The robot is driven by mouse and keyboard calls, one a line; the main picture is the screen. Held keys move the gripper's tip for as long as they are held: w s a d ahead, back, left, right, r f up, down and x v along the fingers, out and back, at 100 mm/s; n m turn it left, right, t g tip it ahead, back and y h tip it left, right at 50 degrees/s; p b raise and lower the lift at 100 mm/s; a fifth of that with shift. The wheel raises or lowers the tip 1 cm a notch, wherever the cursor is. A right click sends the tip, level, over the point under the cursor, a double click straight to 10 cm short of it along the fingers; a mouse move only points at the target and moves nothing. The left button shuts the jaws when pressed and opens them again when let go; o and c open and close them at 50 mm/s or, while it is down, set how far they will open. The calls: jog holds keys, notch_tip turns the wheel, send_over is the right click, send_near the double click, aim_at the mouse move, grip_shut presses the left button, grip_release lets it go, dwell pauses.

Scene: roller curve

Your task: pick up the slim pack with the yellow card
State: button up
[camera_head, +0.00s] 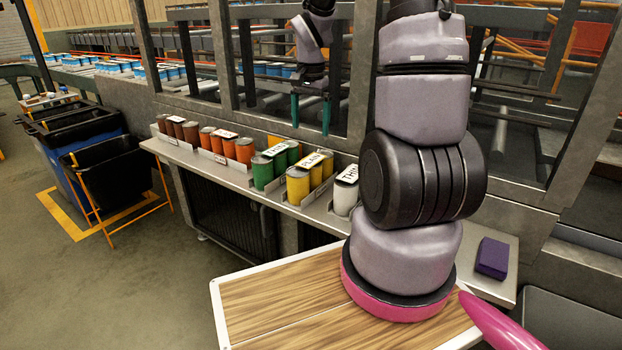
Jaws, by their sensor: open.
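A small flat yellow-orange piece (274,140) shows on the shelf behind the green cans, mostly hidden by them. It may be the yellow card; I cannot make out a slim pack with it. My gripper (310,129) points down above the back of the shelf, to the right of this piece and behind the green and yellow cans. Its two teal fingers are apart, with nothing seen between them.
Brown, orange, green (263,172), yellow (298,185) and white cans stand in grouped rows on the grey shelf (232,179), some under lettered white cards. A purple box (492,258) sits at the shelf's right end. Metal frame posts (222,60) stand behind. My arm hides part of the shelf.

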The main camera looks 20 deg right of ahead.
aim_at(311, 161)
jog(key=shift+m+g, duration=0.3)
jog(key=shift+m, duration=0.1)
jog(key=f, duration=0.1)
jog(key=w+f, duration=0.1)
jog(key=d+f, duration=0.1)
jog(key=f, duration=0.1)
jog(key=shift+w, duration=0.3)
notch_tip(311, 161, down, 6)
jog(key=shift+r, duration=0.1)
jog(key=shift+w+f, duration=0.1)
jog(key=shift+f, duration=2.85)
jog(key=c, duration=1.4)
grip_shut()
jog(key=shift+r, duration=0.15)
